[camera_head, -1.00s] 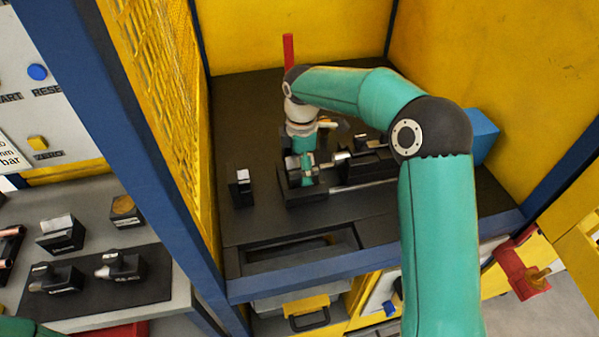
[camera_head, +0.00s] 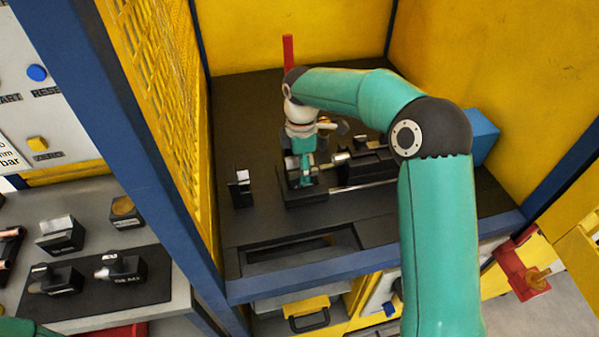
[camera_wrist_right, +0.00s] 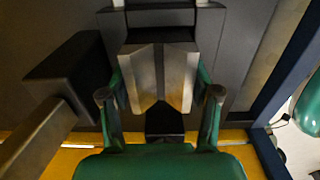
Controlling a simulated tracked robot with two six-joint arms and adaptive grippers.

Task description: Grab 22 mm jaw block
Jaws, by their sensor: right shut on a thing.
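My right gripper (camera_head: 306,172) reaches down into the machine at the middle of the head view. In the right wrist view my right gripper (camera_wrist_right: 160,92) has one green finger on each side of a metal jaw block (camera_wrist_right: 158,72) with a V-shaped face and is shut on it. The block sits against dark fixture parts; I cannot tell whether it is lifted. Its size marking is not readable. In the head view the fingers largely hide it. My left gripper is out of view.
Two dark jaw blocks (camera_head: 60,279) (camera_head: 122,268) lie on a black mat (camera_head: 95,308) at the left. A small block (camera_head: 241,188) stands left of the fixture. Blue posts (camera_head: 130,140) and yellow walls (camera_head: 300,30) enclose the machine. A blue box (camera_head: 482,135) stands at its right.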

